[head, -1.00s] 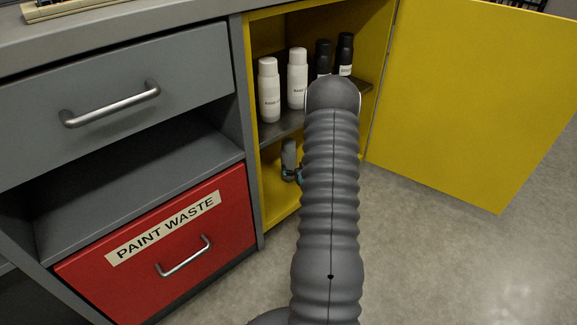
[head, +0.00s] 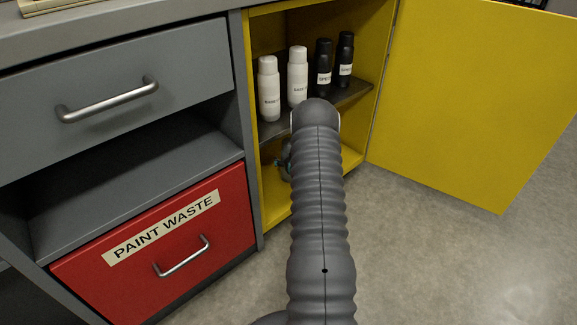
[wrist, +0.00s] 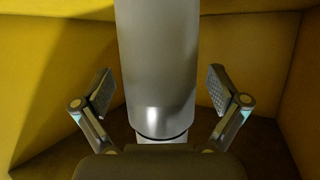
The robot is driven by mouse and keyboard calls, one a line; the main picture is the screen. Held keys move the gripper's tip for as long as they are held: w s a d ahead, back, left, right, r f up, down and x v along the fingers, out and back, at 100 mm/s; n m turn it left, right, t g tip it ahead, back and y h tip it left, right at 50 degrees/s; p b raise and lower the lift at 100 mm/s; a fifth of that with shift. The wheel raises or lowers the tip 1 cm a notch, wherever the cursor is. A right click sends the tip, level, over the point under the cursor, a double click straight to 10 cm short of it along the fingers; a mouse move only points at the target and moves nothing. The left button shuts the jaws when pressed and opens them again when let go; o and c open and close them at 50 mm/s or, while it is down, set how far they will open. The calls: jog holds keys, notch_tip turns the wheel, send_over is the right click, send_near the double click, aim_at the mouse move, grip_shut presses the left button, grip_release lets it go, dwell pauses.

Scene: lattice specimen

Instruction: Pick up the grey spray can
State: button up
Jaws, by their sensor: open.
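The grey spray can (wrist: 158,70) stands upright between the two open fingers of my gripper (wrist: 160,98) in the wrist view. A gap shows on each side between the can and the finger pads. In the head view a small part of my gripper (head: 284,160) shows in the lower part of the yellow cabinet. My arm hides the can there.
Two white cans (head: 297,77) and two black cans (head: 323,68) stand on the cabinet's shelf (head: 279,127) above. The yellow door (head: 465,100) is open to the right. The red paint waste drawer (head: 155,245) is shut on the left. Yellow walls (wrist: 62,80) enclose the can.

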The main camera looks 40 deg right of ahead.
aim_at(289, 148)
jog(key=c, duration=1.6)
jog(key=shift+r, duration=0.1)
jog(key=shift+r, duration=1.25)
jog(key=shift+d+r+p, duration=0.1)
jog(key=shift+r+p, duration=0.3)
jog(key=shift+r, duration=0.55)
jog(key=s+d+r+p, duration=0.3)
jog(key=s+d+r, duration=0.5)
jog(key=r, duration=0.1)
jog(key=shift+d+r, duration=0.2)
jog(key=shift+r, duration=0.1)
jog(key=shift+a, duration=0.15)
